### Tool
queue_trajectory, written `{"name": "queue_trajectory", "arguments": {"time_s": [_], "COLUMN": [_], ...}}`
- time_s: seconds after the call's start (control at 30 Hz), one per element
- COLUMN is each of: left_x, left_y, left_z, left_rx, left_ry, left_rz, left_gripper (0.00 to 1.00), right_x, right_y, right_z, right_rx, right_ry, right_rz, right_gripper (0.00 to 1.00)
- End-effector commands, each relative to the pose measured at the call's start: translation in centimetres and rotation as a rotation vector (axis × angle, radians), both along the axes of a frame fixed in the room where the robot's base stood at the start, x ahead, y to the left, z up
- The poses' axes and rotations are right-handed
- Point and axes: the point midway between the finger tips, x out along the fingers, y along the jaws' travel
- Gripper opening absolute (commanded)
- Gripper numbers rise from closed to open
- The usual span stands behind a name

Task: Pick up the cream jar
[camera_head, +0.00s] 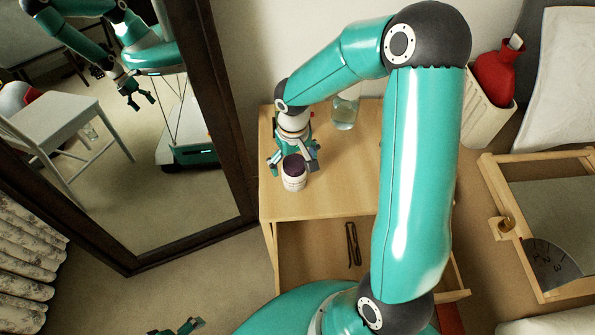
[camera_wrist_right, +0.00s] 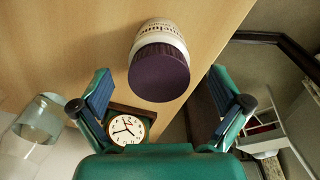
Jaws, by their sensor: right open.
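The cream jar (camera_head: 293,178) is white with a dark purple lid. It stands upright on the wooden bedside cabinet (camera_head: 335,190), near its left side. In the right wrist view the jar (camera_wrist_right: 160,62) lies ahead, between the spread fingers, lid towards the camera. My right gripper (camera_head: 293,163) is open and empty at the jar, with gaps on both sides of it in the wrist view. Only the tips of my left gripper (camera_head: 178,328) show at the bottom edge of the head view; its jaws are mostly cut off.
A glass jar (camera_head: 344,112) stands behind the gripper on the cabinet. A clock (camera_wrist_right: 127,128) shows in the wrist view. An open drawer below holds dark glasses (camera_head: 353,245). A framed mirror (camera_head: 215,110) stands left. A bin with a red bottle (camera_head: 495,75) is at right.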

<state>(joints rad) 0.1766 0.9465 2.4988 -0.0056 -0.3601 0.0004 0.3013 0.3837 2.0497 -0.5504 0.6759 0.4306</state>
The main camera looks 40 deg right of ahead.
Motion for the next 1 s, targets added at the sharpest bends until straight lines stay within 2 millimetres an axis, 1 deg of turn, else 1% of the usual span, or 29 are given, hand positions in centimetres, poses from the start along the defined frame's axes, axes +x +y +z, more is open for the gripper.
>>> {"name": "queue_trajectory", "arguments": {"time_s": [0.03,0.1,0.2,0.47,0.57,0.6,0.67,0.7,0.93,1.0], "left_x": [0.0,0.0,0.0,0.0,0.0,0.0,0.0,0.0,0.0,0.0], "left_y": [0.0,0.0,0.0,0.0,0.0,0.0,0.0,0.0,0.0,0.0], "left_z": [-0.2,-0.4,-0.5,-0.5,-0.5,-0.5,-0.5,-0.5,-0.5,-0.4], "left_rx": [0.000,0.000,0.000,0.000,0.000,0.000,0.000,0.000,0.000,0.000], "left_ry": [0.000,0.000,0.000,0.000,0.000,0.000,0.000,0.000,0.000,0.000], "left_rz": [0.000,0.000,0.000,0.000,0.000,0.000,0.000,0.000,0.000,0.000], "left_gripper": [0.94,0.94,0.94,0.94,0.94,0.94,0.94,0.94,0.94,0.94], "right_x": [-0.2,-0.2,-0.1,-0.1,-0.1,-0.1,-0.1,-0.1,-0.1,-0.1], "right_y": [-0.1,-0.1,-0.1,-0.1,-0.1,-0.1,-0.1,-0.1,-0.1,-0.1], "right_z": [-1.0,-2.0,-2.8,-3.0,-3.0,-3.0,-3.0,-3.0,-3.0,-2.9], "right_rx": [0.001,0.001,0.001,0.001,0.001,0.001,0.001,0.001,0.001,0.001], "right_ry": [0.005,0.005,0.003,0.001,0.001,0.001,0.001,0.001,0.001,0.000], "right_rz": [0.000,-0.001,0.000,-0.001,-0.001,-0.001,-0.001,-0.001,-0.001,-0.002], "right_gripper": [0.99,0.99,0.99,0.99,0.84,0.78,0.68,0.61,0.23,0.23]}}
